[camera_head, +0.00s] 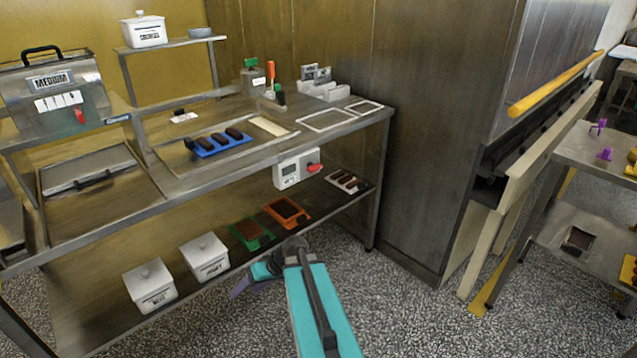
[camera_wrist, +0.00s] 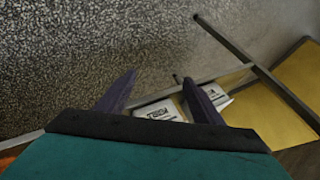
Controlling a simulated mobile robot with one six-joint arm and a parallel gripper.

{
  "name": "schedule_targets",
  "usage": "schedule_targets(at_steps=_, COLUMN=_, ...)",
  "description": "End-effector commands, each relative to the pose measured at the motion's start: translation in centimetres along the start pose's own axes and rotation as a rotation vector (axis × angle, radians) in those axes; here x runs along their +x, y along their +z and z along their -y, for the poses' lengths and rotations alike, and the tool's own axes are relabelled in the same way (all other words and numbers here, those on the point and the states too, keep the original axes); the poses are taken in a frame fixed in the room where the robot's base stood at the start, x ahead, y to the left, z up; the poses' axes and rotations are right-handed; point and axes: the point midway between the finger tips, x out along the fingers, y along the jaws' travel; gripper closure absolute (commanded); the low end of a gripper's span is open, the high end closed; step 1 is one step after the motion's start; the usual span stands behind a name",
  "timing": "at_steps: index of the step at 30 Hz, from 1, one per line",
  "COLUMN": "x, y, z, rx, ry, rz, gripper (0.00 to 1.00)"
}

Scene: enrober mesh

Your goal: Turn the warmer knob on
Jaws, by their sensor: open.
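A white control box (camera_head: 292,170) with a small display sits under the worktop at the right. A red knob (camera_head: 314,167) sticks out from its right side. A steel box labelled MEDIUM (camera_head: 50,88) at the upper left also has a red knob (camera_head: 80,116). I cannot tell which knob is the warmer's. My gripper (camera_head: 240,288) is low in front of the lower shelf, left of and below the white control box and apart from both knobs. In the wrist view its purple fingers (camera_wrist: 160,78) are spread and empty. Neither red knob shows there.
The lower shelf holds two white lidded pots (camera_head: 205,257) (camera_head: 150,286), a green tray (camera_head: 250,232) and an orange tray (camera_head: 287,211). A blue tray (camera_head: 220,146) of dark bars lies on the worktop. A tall steel cabinet (camera_head: 440,130) stands right. Speckled floor (camera_head: 410,310) is clear in front.

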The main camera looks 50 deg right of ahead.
Motion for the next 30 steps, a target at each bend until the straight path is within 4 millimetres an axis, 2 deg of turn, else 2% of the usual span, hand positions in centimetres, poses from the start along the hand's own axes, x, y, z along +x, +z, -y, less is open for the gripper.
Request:
schedule_targets(at_steps=1, x=-0.5, y=-1.1, z=-1.7, rx=-0.008, ry=0.0, rz=-0.053, gripper=0.39)
schedule_targets(at_steps=8, x=-5.9, y=-6.3, z=-6.0, rx=-0.071, ry=0.001, rz=-0.275, gripper=0.39)
schedule_targets(at_steps=15, x=-13.2, y=-10.1, z=-10.3, rx=-0.153, ry=0.038, rz=-0.501, gripper=0.39)
schedule_targets(at_steps=22, x=-21.5, y=-12.1, z=-13.9, rx=-0.245, ry=0.107, rz=-0.713, gripper=0.39)
schedule_targets(at_steps=30, x=-31.9, y=-12.3, z=-16.9, rx=-0.366, ry=0.222, rz=-0.938, gripper=0.39)
